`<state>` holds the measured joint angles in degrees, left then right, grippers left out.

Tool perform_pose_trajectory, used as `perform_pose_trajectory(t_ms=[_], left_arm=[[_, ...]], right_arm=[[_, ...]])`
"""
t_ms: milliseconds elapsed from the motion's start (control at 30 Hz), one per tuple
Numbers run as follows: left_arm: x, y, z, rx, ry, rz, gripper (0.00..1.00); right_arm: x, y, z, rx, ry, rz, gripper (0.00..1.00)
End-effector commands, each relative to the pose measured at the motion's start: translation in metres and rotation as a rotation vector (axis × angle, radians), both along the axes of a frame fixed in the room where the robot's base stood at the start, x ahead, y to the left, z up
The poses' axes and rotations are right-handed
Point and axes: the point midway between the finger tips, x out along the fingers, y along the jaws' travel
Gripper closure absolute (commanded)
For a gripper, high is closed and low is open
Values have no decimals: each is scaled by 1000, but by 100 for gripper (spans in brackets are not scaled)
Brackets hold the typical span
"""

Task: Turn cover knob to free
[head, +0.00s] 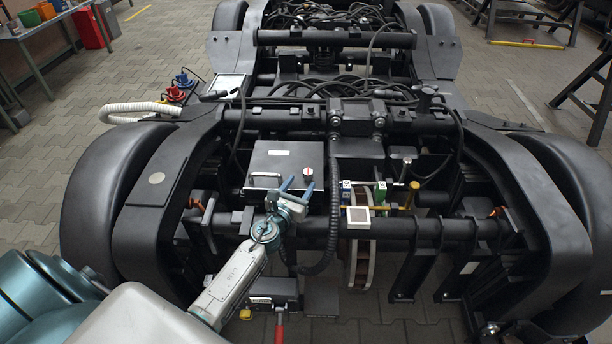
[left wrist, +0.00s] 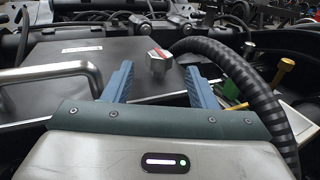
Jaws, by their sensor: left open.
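The cover (head: 285,163) is a dark grey box lid with a white label and a bar handle (head: 265,178) on its left. The cover knob (head: 308,172) is small and silvery with a red mark, at the lid's right side. In the left wrist view the knob (left wrist: 156,64) shows as a faceted metal block with a red line on top. My left gripper (head: 296,187) has its blue fingers apart, just in front of the knob. In the left wrist view its fingertips (left wrist: 154,76) flank the knob's line, with the knob beyond them and no contact visible. My right gripper is not in view.
A ribbed black hose (left wrist: 240,85) curves close to the right finger. Beside the brake disc (head: 361,250) are a white-topped block (head: 358,215) and a yellow-handled part (head: 412,193). A red-handled tool (head: 280,325) hangs below my left arm.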

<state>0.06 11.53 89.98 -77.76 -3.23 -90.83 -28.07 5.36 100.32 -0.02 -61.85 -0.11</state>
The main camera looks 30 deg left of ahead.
Motion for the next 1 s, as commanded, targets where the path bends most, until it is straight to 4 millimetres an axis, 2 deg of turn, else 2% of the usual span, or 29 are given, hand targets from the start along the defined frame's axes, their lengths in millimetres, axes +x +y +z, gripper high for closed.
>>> perform_pose_trajectory(t_ms=[100, 300, 667, 767, 900, 1000], left_arm=[[22, 1, 0, -1, -2, 0, 48], [43, 3, 0, -2, -1, 1, 48], [48, 3, 0, -2, 0, 1, 48], [48, 3, 0, -2, 0, 1, 64], [48, 3, 0, -2, 0, 1, 91], [48, 3, 0, -2, 0, 1, 93]], right_arm=[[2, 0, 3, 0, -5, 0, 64], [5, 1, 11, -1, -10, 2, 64], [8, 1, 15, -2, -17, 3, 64], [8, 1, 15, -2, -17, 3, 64], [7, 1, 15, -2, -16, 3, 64], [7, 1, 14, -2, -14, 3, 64]])
